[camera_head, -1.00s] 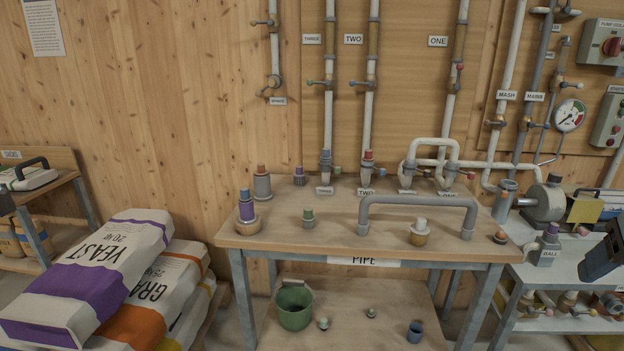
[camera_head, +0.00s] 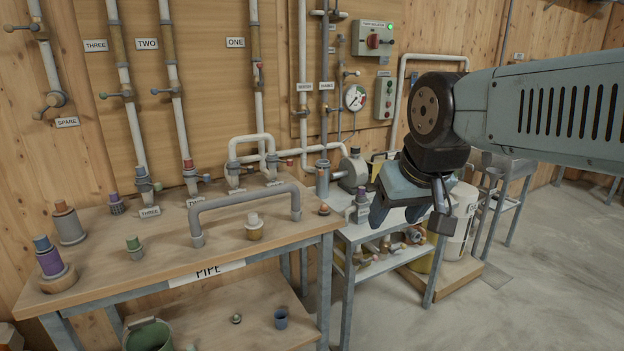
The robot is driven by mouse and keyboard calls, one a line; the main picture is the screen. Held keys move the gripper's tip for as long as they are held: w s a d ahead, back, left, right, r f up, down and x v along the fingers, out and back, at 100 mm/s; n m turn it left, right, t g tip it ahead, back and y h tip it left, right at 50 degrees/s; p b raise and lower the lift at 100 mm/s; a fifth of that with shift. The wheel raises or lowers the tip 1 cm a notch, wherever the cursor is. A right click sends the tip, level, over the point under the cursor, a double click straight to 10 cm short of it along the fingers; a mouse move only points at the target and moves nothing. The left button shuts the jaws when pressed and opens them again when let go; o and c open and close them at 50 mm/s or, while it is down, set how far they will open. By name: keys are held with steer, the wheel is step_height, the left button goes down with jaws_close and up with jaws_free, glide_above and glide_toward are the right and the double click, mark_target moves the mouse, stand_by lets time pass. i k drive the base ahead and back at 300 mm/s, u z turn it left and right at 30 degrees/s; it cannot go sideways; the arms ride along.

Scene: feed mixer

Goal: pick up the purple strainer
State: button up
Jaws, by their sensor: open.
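A larger purple fitting with a blue cap (camera_head: 49,260) stands on a round wooden base at the bench's front left. My gripper (camera_head: 410,215) is open and hangs in front of the metal bench, far right of the strainer. Nothing shows between its jaws.
A grey pipe loop (camera_head: 245,198) rises across the wooden bench (camera_head: 175,250). Vertical pipes stand close behind the bench. Open floor (camera_head: 520,300) lies at right.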

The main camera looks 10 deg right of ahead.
mark_target(116, 204)
steer(key=u, duration=0.35)
steer(key=i, duration=0.7)
steer(key=u, duration=1)
steer(key=i, duration=1.3)
steer(key=z, duration=0.05)
